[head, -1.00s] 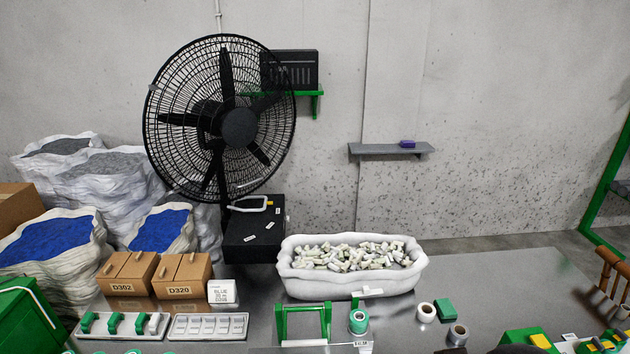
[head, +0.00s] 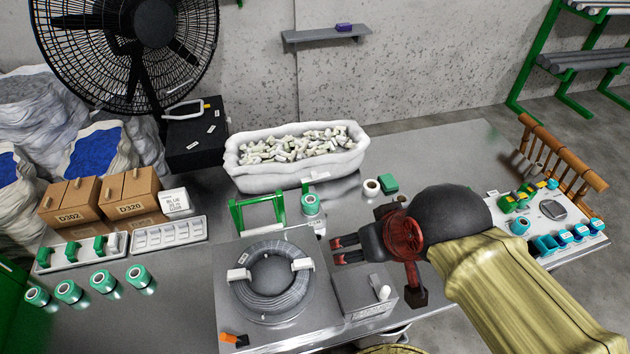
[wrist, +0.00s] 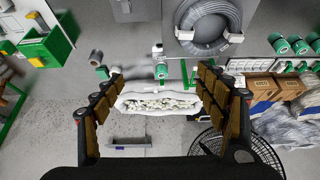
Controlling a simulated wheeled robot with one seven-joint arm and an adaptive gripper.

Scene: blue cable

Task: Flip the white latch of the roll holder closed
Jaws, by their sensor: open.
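A green frame (head: 257,213), which looks like the roll holder, stands on the metal bench in front of the white tub. My gripper (head: 337,250) is open and empty, above the bench between the coil and the grey box, pointing left. In the wrist view the roll (wrist: 161,71) appears between the open fingers (wrist: 162,78).
A grey cable coil (head: 270,302) with white clips lies left of my gripper. The white tub (head: 290,174) of small pieces stands behind. Cartons (head: 130,190), trays and several green rolls are left. A parts board (head: 550,220) and wooden rack are right.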

